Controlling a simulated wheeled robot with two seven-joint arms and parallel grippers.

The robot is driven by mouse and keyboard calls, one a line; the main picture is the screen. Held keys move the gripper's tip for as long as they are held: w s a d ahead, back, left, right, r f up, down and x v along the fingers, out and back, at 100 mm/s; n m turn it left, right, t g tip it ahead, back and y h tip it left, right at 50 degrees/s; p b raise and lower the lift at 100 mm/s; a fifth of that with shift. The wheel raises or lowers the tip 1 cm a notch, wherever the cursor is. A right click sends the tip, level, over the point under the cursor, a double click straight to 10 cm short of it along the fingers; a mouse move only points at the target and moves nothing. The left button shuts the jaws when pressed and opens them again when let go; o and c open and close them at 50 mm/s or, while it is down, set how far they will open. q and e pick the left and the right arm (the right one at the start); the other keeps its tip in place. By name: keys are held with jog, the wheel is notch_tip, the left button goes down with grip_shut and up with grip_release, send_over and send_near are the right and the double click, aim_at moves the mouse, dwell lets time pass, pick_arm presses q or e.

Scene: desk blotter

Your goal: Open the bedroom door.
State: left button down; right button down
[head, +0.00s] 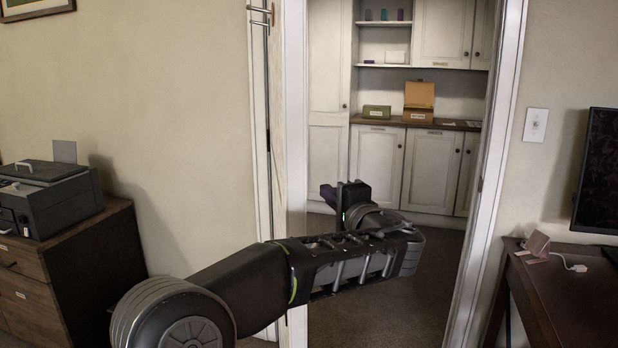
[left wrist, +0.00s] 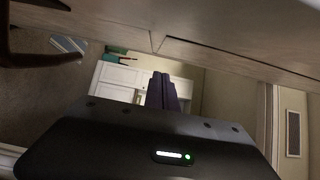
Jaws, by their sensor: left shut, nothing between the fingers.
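The bedroom door (head: 274,110) stands open and nearly edge-on at the left side of the doorway, with its metal handle (head: 262,12) high in the head view. My left arm reaches across the opening. My left gripper (head: 340,192) is in the doorway, right of the door edge and well below the handle, shut and empty. Its closed fingers also show in the left wrist view (left wrist: 163,90). A pale wooden surface (left wrist: 215,48) runs across the top of that view; I cannot tell whether it is the door. My right gripper is in neither view.
White cabinets (head: 375,165) with a counter stand in the room beyond, with dark open floor before them. The right door frame (head: 497,130) bounds the opening. A dark cabinet with a printer (head: 48,200) stands left; a desk (head: 570,290) with a monitor (head: 600,170) stands right.

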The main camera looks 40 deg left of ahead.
pick_arm(q)
jog(key=shift+s+a, duration=0.65)
jog(key=shift+a, duration=0.2)
jog(key=shift+s+a, duration=0.65)
jog(key=shift+a, duration=0.2)
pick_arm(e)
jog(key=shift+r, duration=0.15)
